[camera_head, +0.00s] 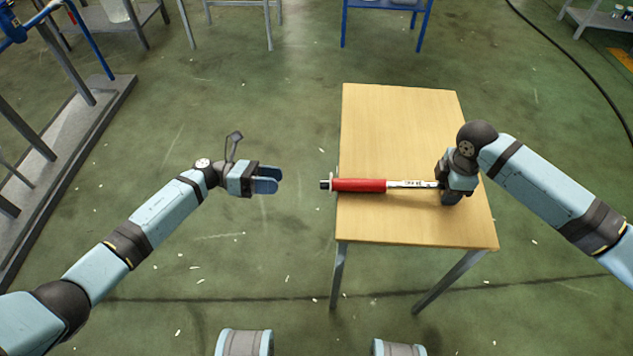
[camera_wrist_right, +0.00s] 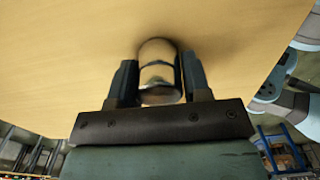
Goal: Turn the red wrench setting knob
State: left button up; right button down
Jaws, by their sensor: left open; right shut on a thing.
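The red wrench (camera_head: 360,185) lies across the wooden table, its red handle pointing left. Its dark setting knob (camera_head: 325,184) is at the handle's left end and sticks out past the table's left edge. My right gripper (camera_head: 449,190) is shut on the wrench's right end. In the right wrist view, a shiny metal part of the wrench (camera_wrist_right: 160,75) sits between the two fingers. My left gripper (camera_head: 266,180) is open and empty, in the air left of the table. Its fingers point right toward the knob, with a clear gap between them.
The wooden table (camera_head: 400,125) is otherwise bare. Green floor lies open between the table and the metal frame (camera_head: 60,170) at the far left. Blue-legged furniture (camera_head: 385,8) stands at the back. A black cable (camera_head: 570,55) runs along the floor at the right.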

aim_at(325, 185)
pick_arm(q)
jog(key=d, duration=1.1)
jog(key=shift+c, duration=0.4)
jog(key=c, duration=0.8)
jog(key=shift+c, duration=0.2)
